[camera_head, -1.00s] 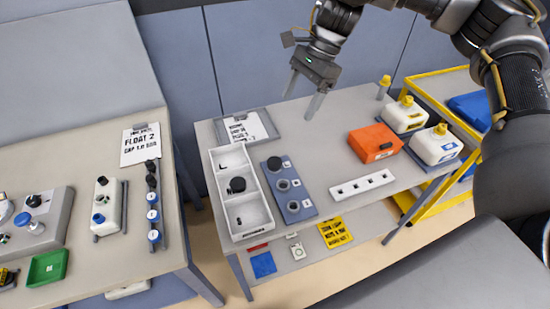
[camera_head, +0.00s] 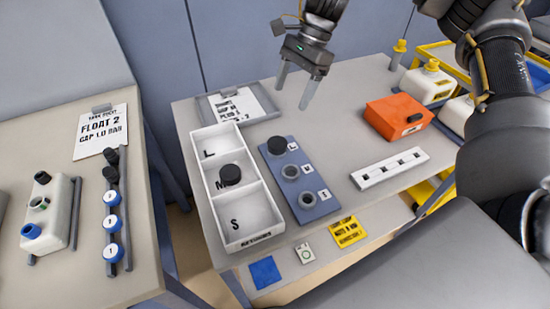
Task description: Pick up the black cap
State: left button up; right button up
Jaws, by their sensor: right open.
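A round black cap (camera_head: 230,176) lies in the middle compartment, marked M, of the white tray (camera_head: 248,240). A second black cap (camera_head: 277,145) sits at the far end of the blue-grey board (camera_head: 318,211), beside the tray; the two rings nearer on that board have no black cap on them. My right gripper (camera_head: 293,95) is open and empty, fingers pointing down, above the far part of the table, beyond the board. It is clear of both caps. My left gripper is not in view.
A clipboard (camera_head: 237,104) lies behind the tray. The left table holds a white bottle (camera_head: 45,220) and several blue and black caps. Bare table lies between board and orange container.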

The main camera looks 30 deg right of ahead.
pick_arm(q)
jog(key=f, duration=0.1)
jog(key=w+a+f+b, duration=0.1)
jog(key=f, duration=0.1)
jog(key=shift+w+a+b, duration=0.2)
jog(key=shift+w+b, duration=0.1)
pick_arm(e)
notch_tip(320, 180, down, 4)
jog(key=shift+r, duration=0.25)
send_over(277, 142)
jog(key=d, duration=0.3)
jog(key=f, duration=0.4)
jog(key=shift+w+a+f, duration=0.2)
jog(key=shift+w+f, duration=0.2)
jog(key=shift+s+a+f, duration=0.2)
jog(key=shift+f, duration=0.2)
jog(key=p+x, duration=0.1)
jog(key=x, duration=0.3)
jog(key=shift+s+f, duration=0.1)
jog(key=shift+s, duration=0.05)
jog(key=shift+f, duration=0.1)
jog(key=c, duration=1.1)
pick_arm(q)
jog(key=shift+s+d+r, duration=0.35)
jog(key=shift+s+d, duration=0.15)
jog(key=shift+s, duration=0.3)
pick_arm(e)
jog(key=shift+c, duration=0.2)
